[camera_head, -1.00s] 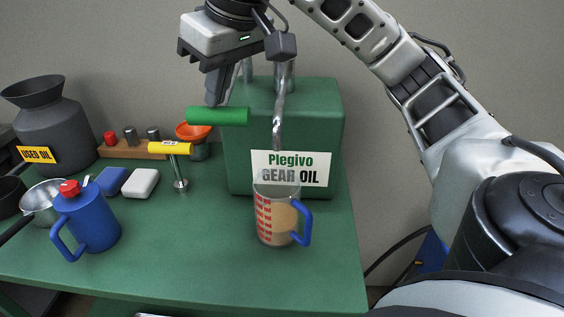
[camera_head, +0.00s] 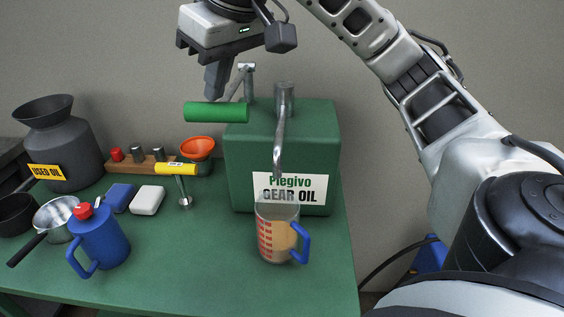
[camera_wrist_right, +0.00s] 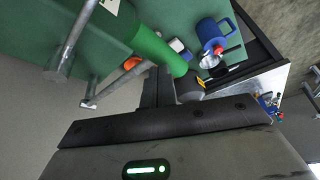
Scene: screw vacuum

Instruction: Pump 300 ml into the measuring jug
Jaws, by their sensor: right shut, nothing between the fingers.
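The measuring jug (camera_head: 276,230) stands upright on the green bench, under the metal spout (camera_head: 279,150) of the green tank (camera_head: 238,152) labelled Plegivo Gear Oil. It is clear with red marks and a blue handle. It holds brown liquid; I cannot read the level. The green pump handle (camera_head: 215,112) is a horizontal bar at the tank's upper left, and shows in the wrist view (camera_wrist_right: 160,50). My right gripper (camera_head: 215,90) is shut and empty, its fingers directly above or behind the handle. I cannot tell whether they touch it. My left gripper is out of view.
A blue oil can (camera_head: 98,238), a pan (camera_head: 58,214), blue and white blocks, a yellow-handled tool (camera_head: 177,169) and an orange funnel (camera_head: 197,147) stand on the left. The used oil can (camera_head: 58,140) is behind them. The bench front is clear.

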